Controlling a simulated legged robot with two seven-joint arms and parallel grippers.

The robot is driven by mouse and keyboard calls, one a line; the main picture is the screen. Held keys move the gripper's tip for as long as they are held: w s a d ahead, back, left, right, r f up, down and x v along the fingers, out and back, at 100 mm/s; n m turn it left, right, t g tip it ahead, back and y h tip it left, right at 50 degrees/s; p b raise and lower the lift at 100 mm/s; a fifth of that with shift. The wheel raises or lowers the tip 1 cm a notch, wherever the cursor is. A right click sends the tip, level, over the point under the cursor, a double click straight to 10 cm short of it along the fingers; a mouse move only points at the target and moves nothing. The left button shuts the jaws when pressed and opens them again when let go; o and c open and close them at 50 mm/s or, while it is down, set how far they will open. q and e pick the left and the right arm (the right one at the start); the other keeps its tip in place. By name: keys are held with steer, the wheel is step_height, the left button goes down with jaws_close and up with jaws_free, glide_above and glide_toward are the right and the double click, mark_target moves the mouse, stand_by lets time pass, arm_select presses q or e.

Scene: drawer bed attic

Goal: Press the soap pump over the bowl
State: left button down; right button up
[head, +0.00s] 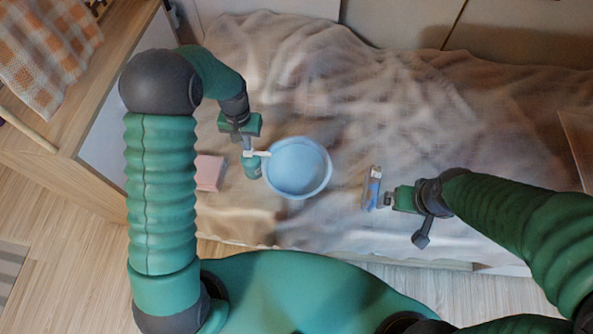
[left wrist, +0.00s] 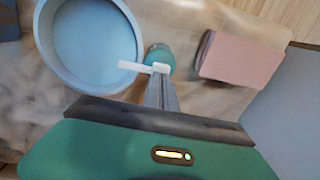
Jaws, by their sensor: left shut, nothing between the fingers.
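The light blue bowl (head: 298,168) rests on the bedspread; the left wrist view shows it at upper left (left wrist: 92,45). The teal soap bottle (head: 251,168) stands beside the bowl, with its white pump nozzle (head: 257,153) pointing over the bowl's rim. The nozzle shows again in the left wrist view (left wrist: 135,67). My left gripper (head: 247,144) is shut and empty, its fingertips right above the pump head, seemingly touching it. My right gripper (head: 388,200) is at the right of a small blue box; whether its fingers are open or shut is unclear.
A pink block (head: 209,172) lies left of the bottle and shows in the left wrist view (left wrist: 243,58). The blue box with an orange mark (head: 372,188) is right of the bowl. The rumpled bedspread (head: 400,100) is clear behind the bowl. A wooden cabinet (head: 90,130) stands at left.

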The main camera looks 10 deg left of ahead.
arm_select(q)
steer(key=shift+f, duration=0.1)
steer(key=shift+f+b, duration=0.65)
steer(key=shift+f, duration=0.6)
steer(key=shift+r, duration=0.15)
steer(key=shift+r+p, duration=1.3)
steer(key=shift+f, duration=0.2)
